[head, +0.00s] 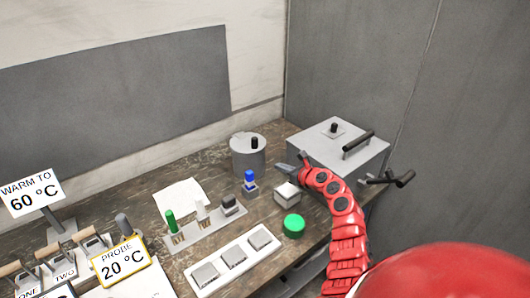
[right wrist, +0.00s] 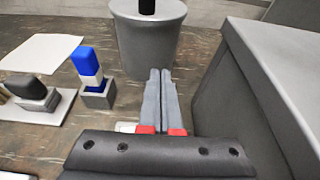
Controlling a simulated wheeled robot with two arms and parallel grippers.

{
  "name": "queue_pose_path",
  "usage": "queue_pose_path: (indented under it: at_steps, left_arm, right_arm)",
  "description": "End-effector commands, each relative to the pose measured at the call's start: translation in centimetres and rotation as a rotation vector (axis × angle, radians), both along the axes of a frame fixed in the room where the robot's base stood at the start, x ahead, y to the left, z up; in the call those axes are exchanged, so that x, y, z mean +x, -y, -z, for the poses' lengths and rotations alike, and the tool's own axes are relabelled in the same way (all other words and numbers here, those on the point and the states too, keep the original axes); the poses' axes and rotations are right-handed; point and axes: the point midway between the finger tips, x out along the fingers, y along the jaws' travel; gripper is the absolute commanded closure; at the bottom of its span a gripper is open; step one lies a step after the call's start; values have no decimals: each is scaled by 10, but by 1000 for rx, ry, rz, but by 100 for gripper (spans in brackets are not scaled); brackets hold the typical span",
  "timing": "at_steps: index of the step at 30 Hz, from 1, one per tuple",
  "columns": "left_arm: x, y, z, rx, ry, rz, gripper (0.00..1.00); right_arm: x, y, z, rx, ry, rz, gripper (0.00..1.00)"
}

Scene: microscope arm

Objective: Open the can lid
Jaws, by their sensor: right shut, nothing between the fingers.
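The grey metal can (head: 248,158) stands at the back of the bench, with its lid on and a black knob (head: 255,142) on top. In the right wrist view the can (right wrist: 150,48) is straight ahead, with the lower part of its knob (right wrist: 147,6) at the top edge. My right gripper (head: 286,165) is low, in front and to the right of the can, below its lid. In the right wrist view its two fingers (right wrist: 160,76) lie together, empty, pointing at the can. I cannot tell the exact gap. My left gripper is not in view.
A large grey box (head: 340,150) with a black handle stands close right of my gripper. A small block with a blue top (head: 250,180), a white-grey cube (head: 287,194) and a green button (head: 293,225) stand in front. Signs and levers fill the left.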

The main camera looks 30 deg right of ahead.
Motion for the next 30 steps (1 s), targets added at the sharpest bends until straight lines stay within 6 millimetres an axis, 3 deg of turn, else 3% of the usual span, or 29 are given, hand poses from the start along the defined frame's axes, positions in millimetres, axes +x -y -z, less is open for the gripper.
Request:
queue_pose_path:
  at_steps: [5, 17, 18, 21, 30]
  left_arm:
    - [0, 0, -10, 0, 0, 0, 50]
    - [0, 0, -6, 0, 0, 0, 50]
    - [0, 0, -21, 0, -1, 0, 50]
    - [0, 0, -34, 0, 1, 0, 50]
    - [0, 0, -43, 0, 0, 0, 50]
  right_arm:
    - [29, -4, 7, 8, 0, -2, 100]
    - [78, -8, 28, 5, -3, -3, 100]
    - [78, -8, 12, 1, -2, -5, 100]
    - [77, -8, -2, 0, -3, -4, 100]
    - [76, -8, -13, 2, -3, -3, 100]
